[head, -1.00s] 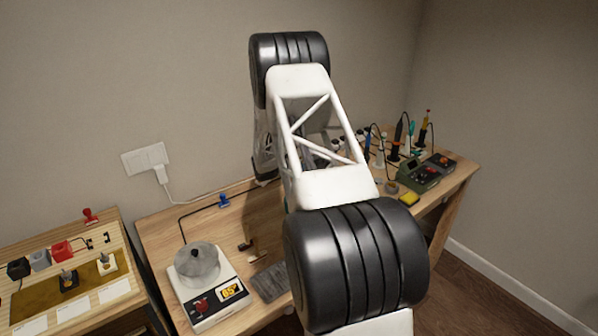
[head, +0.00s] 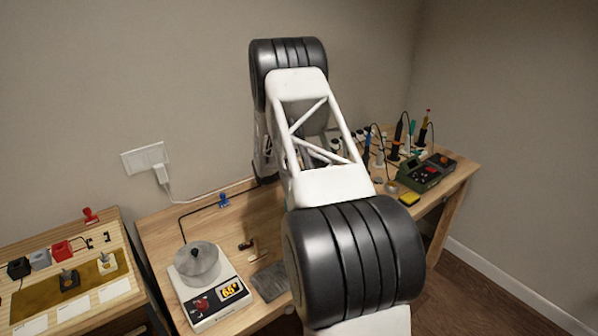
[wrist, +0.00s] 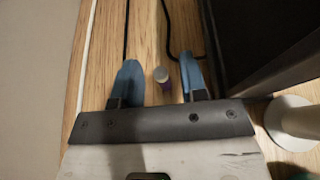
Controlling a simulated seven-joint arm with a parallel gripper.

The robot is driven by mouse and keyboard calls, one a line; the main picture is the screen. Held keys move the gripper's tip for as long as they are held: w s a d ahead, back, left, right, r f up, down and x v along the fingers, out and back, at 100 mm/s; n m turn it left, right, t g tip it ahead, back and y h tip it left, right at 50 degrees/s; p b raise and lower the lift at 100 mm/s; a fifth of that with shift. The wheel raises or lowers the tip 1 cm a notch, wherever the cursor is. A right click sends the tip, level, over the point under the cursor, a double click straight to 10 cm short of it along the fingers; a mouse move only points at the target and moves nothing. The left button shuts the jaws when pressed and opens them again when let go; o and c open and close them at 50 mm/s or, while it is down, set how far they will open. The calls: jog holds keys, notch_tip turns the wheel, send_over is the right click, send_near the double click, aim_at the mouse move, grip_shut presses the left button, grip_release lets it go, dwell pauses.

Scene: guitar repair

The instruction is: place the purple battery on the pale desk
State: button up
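In the wrist view, the purple battery (wrist: 162,76) is a small upright cylinder with a pale end facing the camera and a little purple on its side. It lies between the two blue fingertips of my gripper (wrist: 160,78), nearer the right finger. The fingers are apart, with a visible gap on the left of the battery. Wood grain shows beneath. In the head view, my arm hides the gripper and the battery. The pale wooden desk (head: 165,233) extends under my arm.
A scale with a grey pot (head: 199,263) stands at the desk's left. A grey mat (head: 270,281) lies near the front. Tools and a green device (head: 418,174) crowd the right end. A second table (head: 20,258) is at left. In the wrist view, a dark box (wrist: 262,40) borders the right finger.

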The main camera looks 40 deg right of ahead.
jog(key=shift+a+r, duration=0.1)
jog(key=shift+r, duration=0.1)
jog(key=shift+a+r, duration=0.25)
jog(key=shift+a, duration=0.35)
jog(key=v, duration=1)
jog(key=shift+a, duration=0.25)
jog(key=shift+s, duration=0.1)
